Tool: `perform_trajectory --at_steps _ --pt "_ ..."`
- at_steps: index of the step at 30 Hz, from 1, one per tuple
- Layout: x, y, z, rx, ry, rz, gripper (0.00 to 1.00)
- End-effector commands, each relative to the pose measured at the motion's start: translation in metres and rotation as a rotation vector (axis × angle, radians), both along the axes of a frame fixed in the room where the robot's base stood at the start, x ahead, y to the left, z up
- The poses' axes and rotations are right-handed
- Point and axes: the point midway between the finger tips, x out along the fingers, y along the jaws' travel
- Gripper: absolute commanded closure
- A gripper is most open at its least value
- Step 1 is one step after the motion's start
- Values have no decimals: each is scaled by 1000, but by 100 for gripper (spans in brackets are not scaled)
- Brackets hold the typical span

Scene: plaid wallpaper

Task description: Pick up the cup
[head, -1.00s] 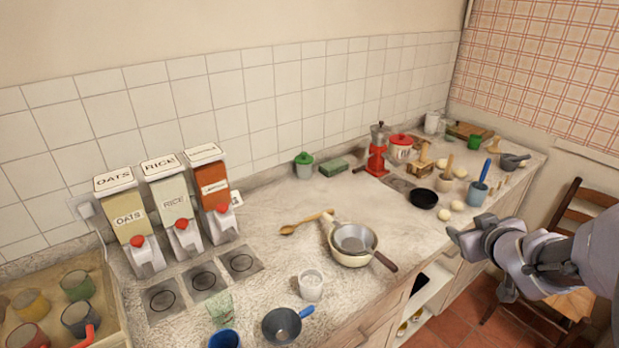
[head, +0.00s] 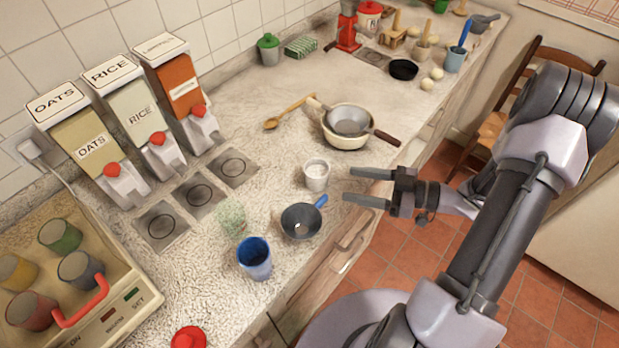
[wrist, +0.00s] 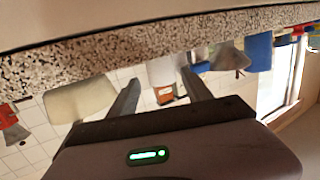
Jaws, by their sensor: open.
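Several cups are in view, and I cannot tell which one is meant. A white cup (head: 316,175) stands upright on the counter, just left of my gripper (head: 351,185). A blue cup (head: 254,259) stands nearer the front edge, and a pale green glass (head: 231,218) is behind it. My gripper is open and empty, with its fingers pointing left toward the white cup, apart from it. In the wrist view, which looks upside down, the white cup (wrist: 163,71) shows between and beyond the two fingers (wrist: 160,92).
A tray (head: 118,306) holds several cups at left. Dispensers (head: 130,115) line the wall. A red-topped object (head: 188,337) is at the bottom.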

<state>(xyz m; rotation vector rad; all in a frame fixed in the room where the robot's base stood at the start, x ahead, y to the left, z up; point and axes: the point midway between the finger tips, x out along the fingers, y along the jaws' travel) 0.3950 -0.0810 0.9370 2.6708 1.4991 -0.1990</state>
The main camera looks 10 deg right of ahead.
Motion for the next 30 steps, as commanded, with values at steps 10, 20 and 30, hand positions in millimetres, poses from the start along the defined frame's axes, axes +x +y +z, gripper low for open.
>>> perform_trajectory --at_steps 10,20,30 --pt "33 54 -13 -2 -1 3 42" --pt "54 87 -13 -1 0 -3 42" --pt "54 86 -13 -1 0 -2 85"
